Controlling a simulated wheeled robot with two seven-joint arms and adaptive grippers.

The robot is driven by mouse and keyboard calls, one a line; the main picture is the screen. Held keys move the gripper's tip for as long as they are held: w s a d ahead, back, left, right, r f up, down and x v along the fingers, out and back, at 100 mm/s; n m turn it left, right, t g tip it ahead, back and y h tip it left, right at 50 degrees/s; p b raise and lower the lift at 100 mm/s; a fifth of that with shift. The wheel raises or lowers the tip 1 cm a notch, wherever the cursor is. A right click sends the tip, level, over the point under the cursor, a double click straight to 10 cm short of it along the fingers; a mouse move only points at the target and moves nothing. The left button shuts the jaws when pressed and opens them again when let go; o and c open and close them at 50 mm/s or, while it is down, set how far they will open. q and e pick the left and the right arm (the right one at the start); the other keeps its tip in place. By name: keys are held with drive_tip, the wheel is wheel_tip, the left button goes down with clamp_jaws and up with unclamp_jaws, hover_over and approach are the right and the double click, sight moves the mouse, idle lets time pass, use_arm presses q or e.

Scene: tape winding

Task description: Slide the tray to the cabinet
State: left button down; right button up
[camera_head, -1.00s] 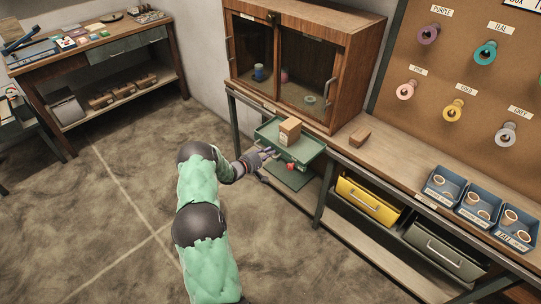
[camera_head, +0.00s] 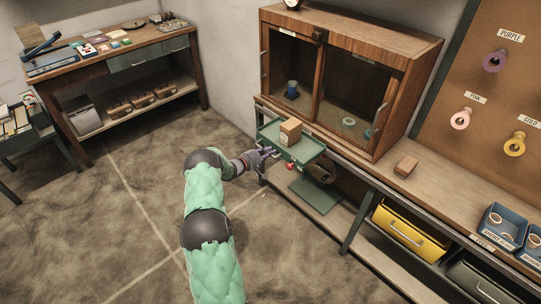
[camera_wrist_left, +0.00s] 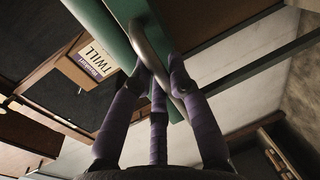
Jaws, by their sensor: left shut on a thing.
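The green tray (camera_head: 310,147) stands level in front of the cabinet (camera_head: 410,50), at about the height of the bench top. A small cardboard box (camera_head: 290,131) sits on it. The cabinet is brown wood with glazed doors. My left gripper (camera_head: 268,153) is at the tray's near-left side. In the left wrist view its purple-wrapped fingers (camera_wrist_left: 160,75) close around a curved grey bar (camera_wrist_left: 147,45) beside the green tray edge (camera_wrist_left: 105,30). The box also shows there, marked TWILL (camera_wrist_left: 90,62). A red knob (camera_head: 291,166) is under the tray. My right gripper is not in view.
A green base plate (camera_head: 315,195) is below the tray. A yellow drawer (camera_head: 411,228) and blue bins (camera_head: 500,225) are farther right. The floor (camera_head: 120,200) at left is clear.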

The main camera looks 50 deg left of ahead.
use_arm(q)
drive_tip(key=shift+a, duration=0.35)
drive_tip(key=shift+a+r, duration=0.1)
drive_tip(key=shift+r, duration=0.05)
drive_tip(key=c, duration=1.4)
unclamp_jaws()
drive_tip(key=shift+o, duration=1.2)
drive_tip(key=shift+a+f, duration=0.1)
drive_tip(key=shift+f, duration=0.1)
drive_tip(key=shift+r, duration=0.1)
drive_tip(key=shift+s, duration=0.1)
drive_tip(key=v, duration=1.1)
drive_tip(key=shift+s, duration=0.4)
